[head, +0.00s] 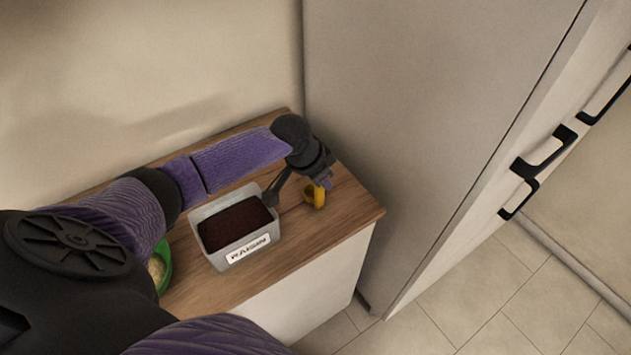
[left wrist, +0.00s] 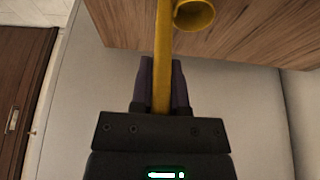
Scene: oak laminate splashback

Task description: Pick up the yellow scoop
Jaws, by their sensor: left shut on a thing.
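The yellow scoop (head: 315,195) is at the right end of the wooden counter, just right of the raisin box. My left gripper (head: 325,184) is at the scoop, and its dark wrist hides part of it. In the left wrist view, the scoop's long yellow handle (left wrist: 163,55) runs between the two fingers of my left gripper (left wrist: 162,85), which are shut on it. The scoop's round, hollow end (left wrist: 195,14) shows at the top of that view. I cannot tell whether the scoop touches the counter. My right gripper is not in view.
A grey box labelled raisin (head: 212,252), filled with dark contents, stands on the wooden counter (head: 300,240). A green bowl (head: 165,262) with pale contents is left of it, partly hidden by my arm. A tall pale cabinet (head: 430,110) with black handles rises right of the counter.

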